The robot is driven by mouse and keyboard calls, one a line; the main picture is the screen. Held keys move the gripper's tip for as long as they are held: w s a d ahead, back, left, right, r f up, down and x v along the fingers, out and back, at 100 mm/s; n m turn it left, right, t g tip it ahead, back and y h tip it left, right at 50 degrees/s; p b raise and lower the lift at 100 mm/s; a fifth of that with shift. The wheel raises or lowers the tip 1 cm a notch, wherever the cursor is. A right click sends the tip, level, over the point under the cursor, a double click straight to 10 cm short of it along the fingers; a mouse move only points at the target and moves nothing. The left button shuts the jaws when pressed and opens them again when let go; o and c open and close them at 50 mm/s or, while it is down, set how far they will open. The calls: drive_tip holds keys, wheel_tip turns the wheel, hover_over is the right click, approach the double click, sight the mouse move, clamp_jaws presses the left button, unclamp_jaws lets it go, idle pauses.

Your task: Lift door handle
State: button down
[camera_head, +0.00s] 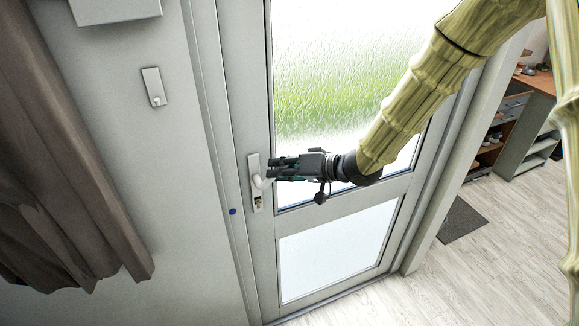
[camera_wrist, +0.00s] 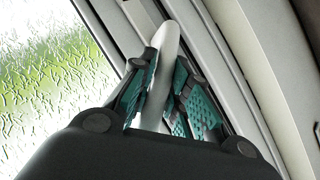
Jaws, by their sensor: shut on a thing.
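A white door handle (camera_head: 259,183) sits on a pale plate at the left edge of a grey-white door (camera_head: 240,130) with glass panes. In the wrist view the handle (camera_wrist: 165,60) stands between the two teal-padded fingers. My gripper (camera_head: 273,173) reaches in from the right in the head view and is shut on the handle; it also shows in the wrist view (camera_wrist: 168,90). The fingers hide part of the handle's lever. The keyhole area of the plate shows below the handle. The door looks shut in its frame.
A brown curtain (camera_head: 60,160) hangs at the left, and a small white wall fitting (camera_head: 154,87) is beside the door frame. At the right are a shelf unit (camera_head: 525,135) and a dark mat (camera_head: 462,220) on the pale wooden floor.

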idle(0.4)
drive_tip(key=c, duration=1.4)
unclamp_jaws()
drive_tip(key=shift+o, duration=0.2)
drive_tip(key=v, duration=1.2)
drive_tip(key=shift+s, duration=0.1)
